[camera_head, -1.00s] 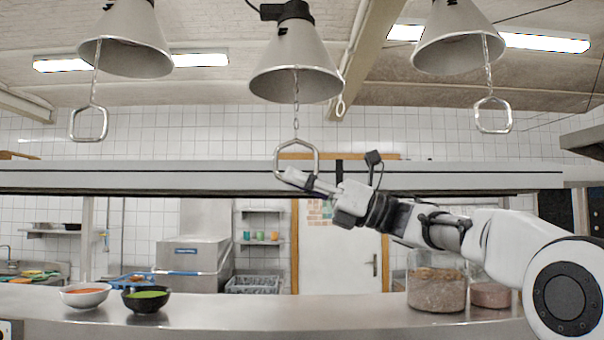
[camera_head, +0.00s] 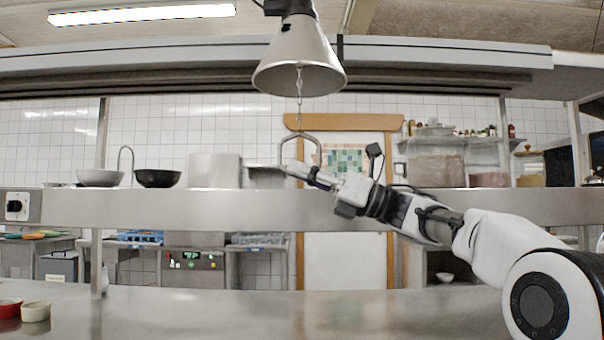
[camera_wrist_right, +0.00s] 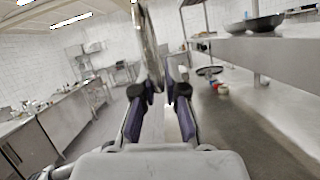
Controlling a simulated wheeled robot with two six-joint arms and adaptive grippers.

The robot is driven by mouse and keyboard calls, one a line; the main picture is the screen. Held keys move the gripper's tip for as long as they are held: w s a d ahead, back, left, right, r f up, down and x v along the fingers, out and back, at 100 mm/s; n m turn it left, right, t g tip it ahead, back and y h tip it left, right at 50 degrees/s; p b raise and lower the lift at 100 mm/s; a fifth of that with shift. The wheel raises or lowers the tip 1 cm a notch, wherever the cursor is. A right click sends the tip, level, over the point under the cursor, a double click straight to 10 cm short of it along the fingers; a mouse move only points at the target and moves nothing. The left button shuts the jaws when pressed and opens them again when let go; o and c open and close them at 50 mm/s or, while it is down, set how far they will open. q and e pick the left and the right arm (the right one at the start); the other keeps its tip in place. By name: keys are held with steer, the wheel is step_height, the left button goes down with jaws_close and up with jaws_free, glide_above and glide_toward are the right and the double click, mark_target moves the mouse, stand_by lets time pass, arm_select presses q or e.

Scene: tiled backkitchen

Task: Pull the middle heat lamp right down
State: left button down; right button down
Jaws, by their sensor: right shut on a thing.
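The middle heat lamp (camera_head: 299,62), a grey metal cone, hangs near the top centre of the head view. A chain (camera_head: 299,85) drops from it to a hexagonal pull handle (camera_head: 319,150). My right gripper (camera_head: 300,172) is shut on the bottom of this handle, below the lamp. In the right wrist view, part of the handle (camera_wrist_right: 147,45) rises between the fingers of my right gripper (camera_wrist_right: 160,85). The other two heat lamps are out of view. My left gripper is not in view.
A steel shelf (camera_head: 230,206) crosses behind my right arm, with a black bowl (camera_head: 158,178) and a pale bowl (camera_head: 100,178) on it. Another long shelf (camera_head: 180,66) runs behind the lamp. A steel counter (camera_head: 240,305) below is largely clear.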

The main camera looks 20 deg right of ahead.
step_height(320, 180, down, 14)
steer(key=b, duration=1.1)
steer(key=shift+f, duration=0.25)
steer(key=shift+w+a, duration=0.1)
steer(key=c, duration=1.2)
jaws_free()
steer(key=v, duration=1.2)
